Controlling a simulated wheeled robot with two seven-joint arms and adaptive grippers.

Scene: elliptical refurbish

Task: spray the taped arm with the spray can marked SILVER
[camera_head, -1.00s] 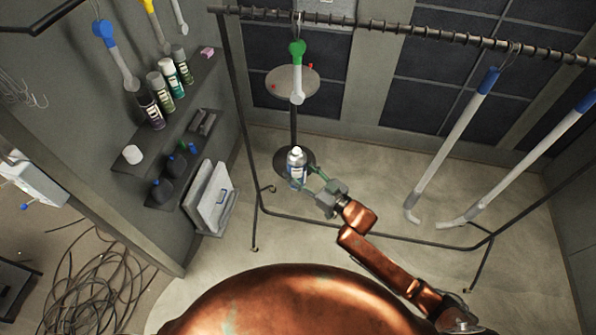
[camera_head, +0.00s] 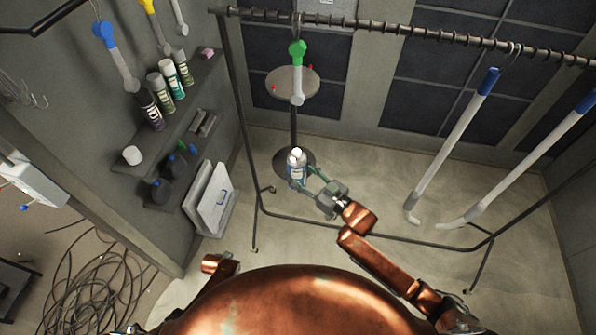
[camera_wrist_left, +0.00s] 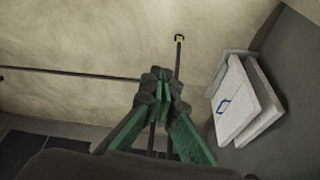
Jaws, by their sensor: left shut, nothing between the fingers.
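My right gripper (camera_head: 313,182) is shut on a silver-grey spray can (camera_head: 297,172) with a white cap and a blue-and-white label. The can is upright, in front of the round stand; its marking is too small to read. A white arm with a green top (camera_head: 297,74) hangs from the rail above and behind the can. Two longer white arms with blue tops (camera_head: 465,135) (camera_head: 540,155) hang at the right. I cannot tell which coloured part is tape. My left gripper (camera_wrist_left: 162,82) is shut and empty in the left wrist view, above the floor; the head view does not show it.
A black rack rail (camera_head: 400,31) spans the back. Several cans (camera_head: 163,90) stand on the left wall shelf (camera_head: 185,115). White panels (camera_head: 211,198) lean below, also in the left wrist view (camera_wrist_left: 245,103). Cables (camera_head: 95,290) lie at lower left.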

